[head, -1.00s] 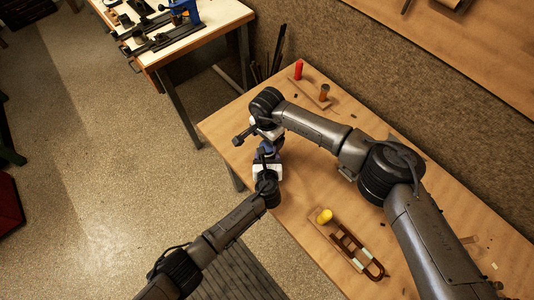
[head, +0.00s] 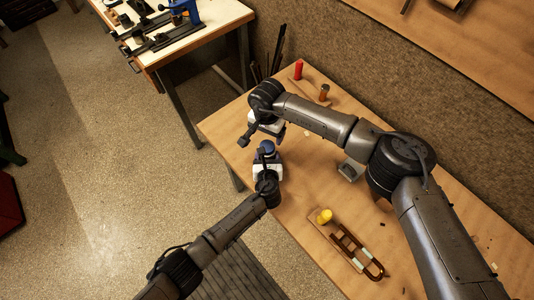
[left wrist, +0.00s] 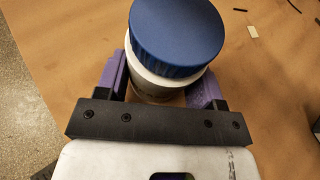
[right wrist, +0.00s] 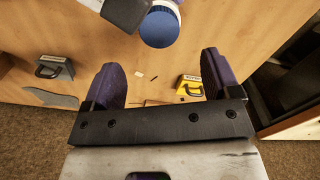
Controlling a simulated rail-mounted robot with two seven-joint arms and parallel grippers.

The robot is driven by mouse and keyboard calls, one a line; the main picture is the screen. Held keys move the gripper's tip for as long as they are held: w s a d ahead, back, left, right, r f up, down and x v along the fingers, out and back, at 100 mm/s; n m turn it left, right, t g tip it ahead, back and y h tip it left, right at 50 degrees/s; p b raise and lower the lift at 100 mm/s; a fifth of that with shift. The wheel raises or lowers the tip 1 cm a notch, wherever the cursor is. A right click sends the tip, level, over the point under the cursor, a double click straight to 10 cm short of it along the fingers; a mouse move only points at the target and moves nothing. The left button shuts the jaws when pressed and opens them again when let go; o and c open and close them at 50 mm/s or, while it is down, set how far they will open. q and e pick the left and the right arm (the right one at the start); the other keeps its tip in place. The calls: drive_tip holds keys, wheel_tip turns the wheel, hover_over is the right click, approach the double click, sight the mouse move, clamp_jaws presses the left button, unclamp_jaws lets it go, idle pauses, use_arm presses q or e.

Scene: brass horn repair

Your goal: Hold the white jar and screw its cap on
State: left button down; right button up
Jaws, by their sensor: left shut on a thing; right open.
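The white jar (left wrist: 150,84) stands between the purple fingers of my left gripper (left wrist: 167,92), which is shut on it. The blue cap (left wrist: 178,32) sits on top of the jar's mouth; I cannot tell how tightly it is screwed. The cap also shows in the head view (head: 267,147) and at the top of the right wrist view (right wrist: 159,28). My right gripper (right wrist: 163,80) is open and empty, apart from the cap. In the head view its fingers are hidden beneath its arm, just beyond the jar.
A red bottle (head: 298,69) and a brown cylinder (head: 323,91) stand at the bench's back. A grey block (head: 350,170) lies under my right arm. A yellow item (head: 325,216) and a brown frame (head: 356,251) lie nearer. The bench's left edge is close to the jar.

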sight(267, 146)
drive_tip(key=shift+f, duration=3.8)
drive_tip(key=shift+c, duration=0.3)
drive_tip(key=c, duration=1)
drive_tip(key=m, duration=0.3)
drive_tip(key=o, duration=1)
drive_tip(key=shift+s, duration=0.1)
